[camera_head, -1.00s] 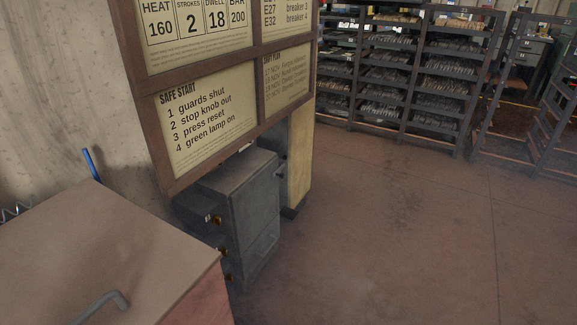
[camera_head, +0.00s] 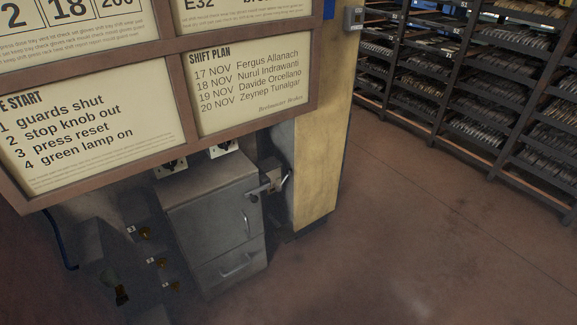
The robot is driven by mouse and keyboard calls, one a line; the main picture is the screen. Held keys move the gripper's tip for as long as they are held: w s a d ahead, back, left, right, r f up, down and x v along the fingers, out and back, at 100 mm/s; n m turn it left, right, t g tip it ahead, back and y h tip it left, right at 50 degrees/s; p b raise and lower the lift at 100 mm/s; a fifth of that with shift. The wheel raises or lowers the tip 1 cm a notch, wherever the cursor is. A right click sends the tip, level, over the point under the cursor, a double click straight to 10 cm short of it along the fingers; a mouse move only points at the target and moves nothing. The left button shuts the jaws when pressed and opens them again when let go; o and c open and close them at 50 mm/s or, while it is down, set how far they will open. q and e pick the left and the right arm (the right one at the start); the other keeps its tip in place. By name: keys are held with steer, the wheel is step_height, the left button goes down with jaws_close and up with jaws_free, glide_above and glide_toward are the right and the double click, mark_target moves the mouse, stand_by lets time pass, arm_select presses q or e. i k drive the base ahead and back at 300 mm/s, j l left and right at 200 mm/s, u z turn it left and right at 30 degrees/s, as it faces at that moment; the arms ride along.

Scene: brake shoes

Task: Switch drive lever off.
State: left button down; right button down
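I cannot pick out the drive lever with certainty. A grey box with a lever-like metal part (camera_head: 266,187) sits behind the right side of a grey cabinet (camera_head: 213,212), beside a yellow pillar. Two pale plates with dark knobs or switches show just under the notice board, a left one (camera_head: 171,169) and a right one (camera_head: 222,147). Their settings are too small to read. Neither of my grippers is in view.
The framed notice board (camera_head: 187,150) hangs in front of the cabinet's top. The yellow pillar (camera_head: 322,150) carries a small grey box (camera_head: 354,19). Several brass fittings (camera_head: 157,263) and a blue hose (camera_head: 62,245) are at lower left. Loaded shelving (camera_head: 470,100) stands behind; the floor (camera_head: 420,240) at right is clear.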

mark_target(290, 171)
steer(key=i+l+u, duration=0.35)
steer(key=i+l, duration=0.15)
steer(key=l, duration=0.15)
steer(key=i+l+u, duration=0.15)
steer(key=l, duration=0.2)
steer(key=i+l+u, duration=0.15)
steer(key=l, duration=0.25)
steer(key=i+l+u, duration=0.15)
steer(key=l, duration=0.3)
steer(key=i+l+u, duration=0.2)
steer(key=l, duration=0.25)
steer(key=i+l+u, duration=0.15)
steer(key=l, duration=0.3)
steer(key=i+l+u, duration=0.15)
steer(key=l, duration=0.3)
steer(key=i+l, duration=0.1)
steer(key=l, duration=0.3)
steer(key=i+l+u, duration=0.1)
steer(key=l, duration=0.3)
